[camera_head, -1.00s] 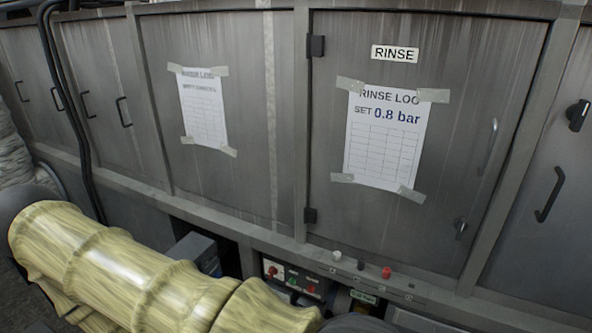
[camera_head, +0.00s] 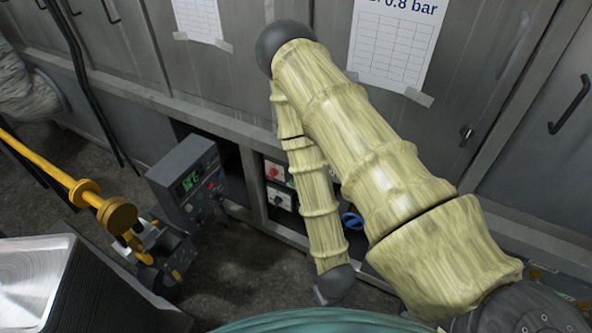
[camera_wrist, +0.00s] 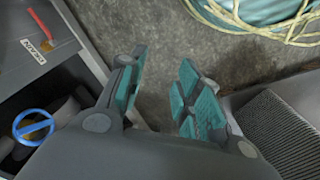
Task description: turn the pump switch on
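In the head view, a red rotary switch (camera_head: 274,172) on a white plate sits in the recess under the cabinets. A dark switch (camera_head: 280,197) on another white plate sits just below it. Their labels are too small to read, so I cannot tell which is the pump switch. A grey control box (camera_head: 186,184) with a green display stands to their left. My gripper (camera_wrist: 163,58) is open and empty in the wrist view, pointing over bare floor. In the head view my arm hangs just right of the switches and partly covers that recess; the fingers do not show clearly.
A blue valve handle (camera_head: 352,220) sits right of my forearm and also shows in the wrist view (camera_wrist: 33,128). A yellow pipe (camera_head: 75,185) and a metal container (camera_head: 60,285) are at left. Teal material with a pale hose (camera_wrist: 260,15) lies on the floor.

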